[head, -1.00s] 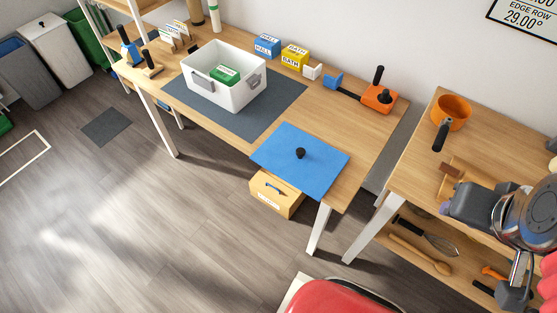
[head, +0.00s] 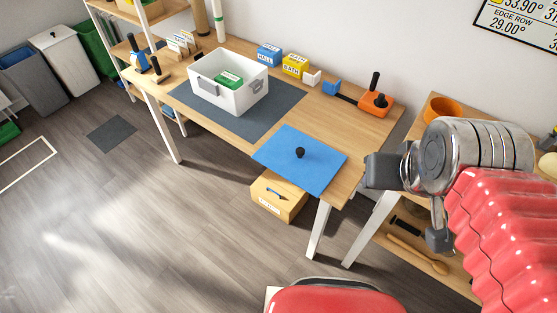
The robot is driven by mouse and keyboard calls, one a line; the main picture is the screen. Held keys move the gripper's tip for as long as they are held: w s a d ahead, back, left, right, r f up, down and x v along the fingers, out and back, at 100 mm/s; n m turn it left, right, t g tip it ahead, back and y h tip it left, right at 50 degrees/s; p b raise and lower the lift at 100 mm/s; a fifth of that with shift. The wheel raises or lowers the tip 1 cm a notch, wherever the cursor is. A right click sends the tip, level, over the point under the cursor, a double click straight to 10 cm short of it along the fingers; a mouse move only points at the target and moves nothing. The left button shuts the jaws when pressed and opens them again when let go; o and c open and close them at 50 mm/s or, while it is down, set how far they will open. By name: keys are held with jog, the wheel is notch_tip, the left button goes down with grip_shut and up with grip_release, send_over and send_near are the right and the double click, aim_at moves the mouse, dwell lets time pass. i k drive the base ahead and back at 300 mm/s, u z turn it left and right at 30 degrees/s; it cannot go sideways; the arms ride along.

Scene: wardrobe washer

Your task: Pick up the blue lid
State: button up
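The blue lid (head: 285,165) is a flat square panel with a round black knob (head: 299,152) at its middle. It lies flat on the near right end of the wooden table, by the table's front edge. My gripper (head: 410,205) is to the right of the lid, apart from it. Its two dark grey fingers are spread wide with nothing between them, so it is open and empty.
A white bin (head: 249,97) holding a green box (head: 229,79) stands on a grey mat (head: 187,97). An orange tool (head: 374,104) and blue and yellow boxes lie behind the lid. A side bench with an orange pot (head: 440,106) is at right.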

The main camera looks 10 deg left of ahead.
aim_at(310, 165)
jog(key=u, duration=2.15)
jog(key=i, duration=0.95)
